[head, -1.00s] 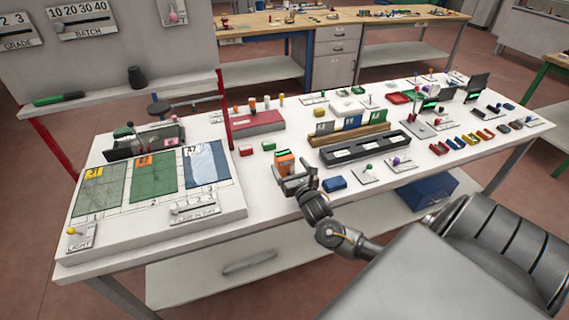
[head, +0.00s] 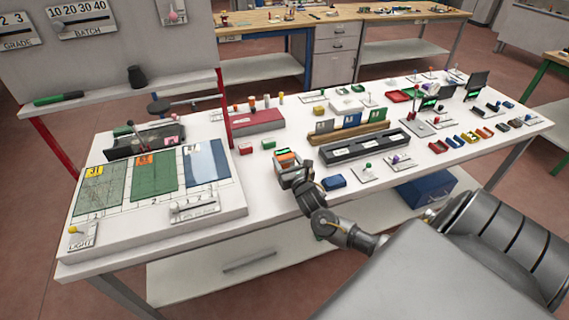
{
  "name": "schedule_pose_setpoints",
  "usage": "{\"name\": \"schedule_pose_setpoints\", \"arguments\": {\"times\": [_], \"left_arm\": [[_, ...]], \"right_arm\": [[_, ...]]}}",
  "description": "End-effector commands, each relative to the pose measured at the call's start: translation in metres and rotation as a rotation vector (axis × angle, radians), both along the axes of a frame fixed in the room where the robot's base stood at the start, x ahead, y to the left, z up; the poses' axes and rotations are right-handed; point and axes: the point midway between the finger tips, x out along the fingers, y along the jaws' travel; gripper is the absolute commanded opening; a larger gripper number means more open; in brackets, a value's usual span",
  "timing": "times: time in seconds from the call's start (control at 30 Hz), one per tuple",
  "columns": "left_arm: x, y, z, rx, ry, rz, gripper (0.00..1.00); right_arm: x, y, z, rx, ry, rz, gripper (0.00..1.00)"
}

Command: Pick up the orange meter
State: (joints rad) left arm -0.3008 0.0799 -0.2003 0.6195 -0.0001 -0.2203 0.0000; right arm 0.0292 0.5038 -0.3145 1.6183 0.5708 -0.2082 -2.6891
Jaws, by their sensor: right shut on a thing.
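The orange meter (head: 287,156) is a small orange block with a dark and green face, at the near edge of the white table in the middle of the head view. My right gripper (head: 289,170) is shut on it from the near side, and the fingers hide its lower part. The meter looks tilted. I cannot tell clearly whether its base is clear of the table. My left gripper is not in view.
A blue block (head: 334,181) lies just right of the gripper. A black tray (head: 366,147) and a wooden rack (head: 349,133) stand behind it to the right. Small green (head: 268,144) and red blocks lie to the left. A board with coloured sheets (head: 233,207) fills the left end.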

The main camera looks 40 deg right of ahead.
Motion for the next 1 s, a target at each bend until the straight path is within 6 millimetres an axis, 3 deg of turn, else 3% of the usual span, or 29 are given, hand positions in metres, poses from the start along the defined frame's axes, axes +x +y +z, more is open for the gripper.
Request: {"name": "schedule_pose_setpoints", "arguments": {"times": [0.27, 0.47, 0.7, 0.87, 1.0], "left_arm": [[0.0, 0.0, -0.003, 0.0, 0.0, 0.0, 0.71], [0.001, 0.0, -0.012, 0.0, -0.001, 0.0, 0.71], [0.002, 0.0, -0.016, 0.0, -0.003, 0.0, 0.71], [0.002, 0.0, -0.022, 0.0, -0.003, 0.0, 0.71], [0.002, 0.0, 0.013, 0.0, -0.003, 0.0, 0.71]], "right_arm": [[0.0, 0.0, 0.006, 0.0, -0.003, 0.0, 0.29], [-0.003, 0.001, 0.036, -0.001, -0.007, 0.002, 0.29], [-0.048, 0.019, 0.092, 0.001, -0.006, 0.003, 0.29], [-0.088, 0.034, 0.108, 0.005, -0.003, 0.002, 0.29], [-0.106, 0.041, 0.128, 0.0, 0.004, 0.001, 0.29]]}}
